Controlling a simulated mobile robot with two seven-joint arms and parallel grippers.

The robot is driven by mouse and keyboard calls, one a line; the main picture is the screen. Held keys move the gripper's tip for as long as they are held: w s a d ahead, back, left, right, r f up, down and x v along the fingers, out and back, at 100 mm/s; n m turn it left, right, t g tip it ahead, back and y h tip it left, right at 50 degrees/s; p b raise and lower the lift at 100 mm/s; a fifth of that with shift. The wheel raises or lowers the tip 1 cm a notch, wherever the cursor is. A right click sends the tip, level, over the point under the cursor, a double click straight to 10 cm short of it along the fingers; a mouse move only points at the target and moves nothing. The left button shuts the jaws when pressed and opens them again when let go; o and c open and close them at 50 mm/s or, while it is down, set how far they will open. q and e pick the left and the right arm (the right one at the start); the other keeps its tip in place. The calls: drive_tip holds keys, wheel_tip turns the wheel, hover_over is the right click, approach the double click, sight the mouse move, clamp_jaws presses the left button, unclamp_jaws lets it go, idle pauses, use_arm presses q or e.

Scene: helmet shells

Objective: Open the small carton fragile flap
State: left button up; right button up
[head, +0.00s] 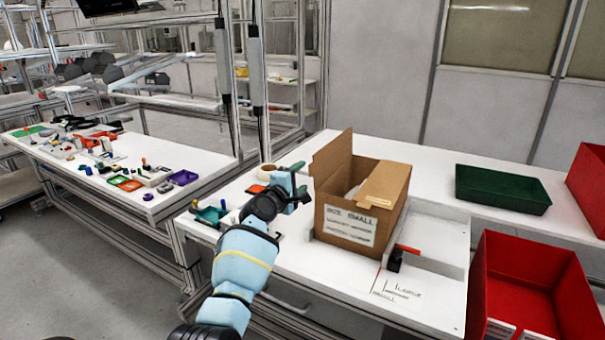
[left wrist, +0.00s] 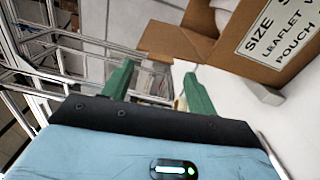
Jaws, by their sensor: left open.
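The small brown carton (head: 336,226) stands on the white bench, with a white label (head: 350,225) on its front reading SMALL. One flap (head: 332,160) stands up at its left side. Another flap (head: 384,186) lies partly over the top at the right, with a small label; I cannot read FRAGILE on any flap. Something pale shows inside. My left gripper (head: 297,183) is open and empty, just left of the carton. In the left wrist view its green fingers (left wrist: 157,78) are spread, with the carton (left wrist: 262,45) beyond at upper right. My right gripper is not in view.
A dark green tray (head: 502,190) and a red bin (head: 527,285) are to the right. A red-and-black tool (head: 402,256) lies in front of the carton. A tape roll (head: 267,172) and small parts lie on the left. Another cluttered table (head: 150,205) stands further left.

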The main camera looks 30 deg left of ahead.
use_arm(q)
drive_tip(key=s, duration=0.3)
drive_tip(key=shift+s+a+p, duration=0.1)
drive_tip(key=shift+s+p, duration=0.3)
drive_tip(key=s+d+f+m+g, duration=0.3)
drive_tip(key=s+f+m, duration=0.3)
drive_tip(key=s+f, duration=0.75)
drive_tip(key=s+d+f+m+g, duration=0.2)
drive_tip(key=s+d+f+m, duration=0.25)
drive_tip(key=s+f, duration=0.9)
drive_tip(key=s+d+f+m+g, duration=0.2)
drive_tip(key=s+d+f+m, duration=0.2)
drive_tip(key=s, duration=0.9)
drive_tip(key=s+d+f+m+g+h, duration=0.1)
drive_tip(key=s+d+f+m, duration=0.4)
drive_tip(key=s, duration=0.8)
drive_tip(key=shift+s+f+m+g, duration=0.15)
drive_tip(key=shift+m+g, duration=0.3)
drive_tip(key=shift+g, duration=0.15)
